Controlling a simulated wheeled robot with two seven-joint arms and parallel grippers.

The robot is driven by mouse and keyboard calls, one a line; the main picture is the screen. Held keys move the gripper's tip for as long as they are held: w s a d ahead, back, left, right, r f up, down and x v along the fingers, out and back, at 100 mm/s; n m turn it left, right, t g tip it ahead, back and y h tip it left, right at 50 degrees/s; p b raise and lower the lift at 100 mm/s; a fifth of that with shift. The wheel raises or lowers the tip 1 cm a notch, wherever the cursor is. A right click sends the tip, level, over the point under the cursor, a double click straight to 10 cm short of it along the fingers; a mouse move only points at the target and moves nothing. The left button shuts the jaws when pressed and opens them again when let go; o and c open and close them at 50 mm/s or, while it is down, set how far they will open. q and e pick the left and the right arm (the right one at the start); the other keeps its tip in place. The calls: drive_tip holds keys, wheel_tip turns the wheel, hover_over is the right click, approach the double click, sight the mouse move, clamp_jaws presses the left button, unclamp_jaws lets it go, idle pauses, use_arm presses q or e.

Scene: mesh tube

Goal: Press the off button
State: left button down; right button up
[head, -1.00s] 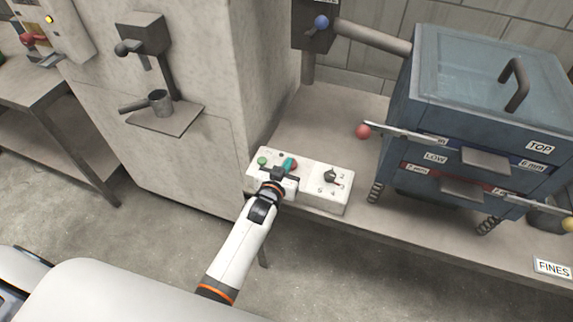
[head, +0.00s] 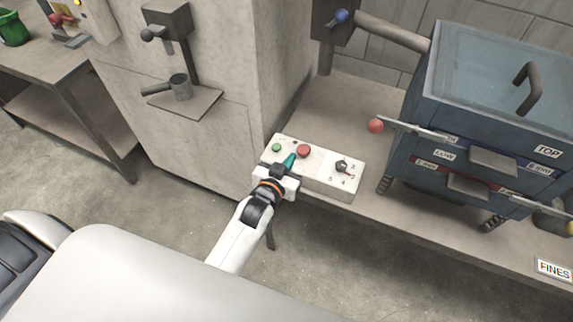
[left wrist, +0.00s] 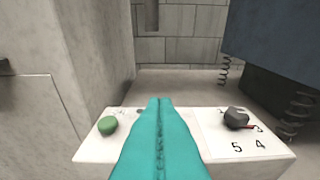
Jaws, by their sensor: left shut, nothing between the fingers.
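A white control box (head: 318,178) sits on the bench edge, with a green button (head: 276,147), a red button (head: 303,150) and a dark rotary knob (head: 342,166) with numbers. My left gripper (head: 291,157) has teal fingers, shut and empty, over the near side of the box. Its tips are just left of and nearer than the red button; I cannot tell whether they touch the box. In the left wrist view the shut fingers (left wrist: 160,105) hide the red button, with the green button (left wrist: 107,125) to their left and the knob (left wrist: 236,118) to their right. My right gripper is not seen.
A blue sieve machine (head: 480,100) on springs stands right of the box, with a red-ball lever (head: 376,126) reaching toward it. A large grey cabinet (head: 220,80) stands behind left. Bare bench lies behind the box.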

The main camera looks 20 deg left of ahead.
use_arm(q)
drive_tip(key=shift+v, duration=1.05)
drive_tip(key=s+f+m+g, duration=0.1)
drive_tip(key=s+f+g, duration=0.45)
drive_tip(key=f, duration=0.95)
drive_tip(key=s+f+g, duration=0.2)
drive_tip(key=s+f, duration=0.7)
drive_tip(key=f, duration=0.5)
drive_tip(key=s+a+f+g, duration=0.1)
drive_tip(key=s+f, duration=0.3)
drive_tip(key=s, duration=0.5)
drive_tip(key=s+a+f+g, duration=0.2)
drive_tip(key=s+f, duration=0.3)
drive_tip(key=s, duration=0.3)
drive_tip(key=s+a+f+m+g, duration=0.1)
drive_tip(key=s+f+g, duration=0.3)
drive_tip(key=s, duration=0.5)
drive_tip(key=shift+s+a+f+y, duration=0.3)
drive_tip(key=shift+a+f, duration=0.1)
drive_tip(key=shift+a, duration=0.35)
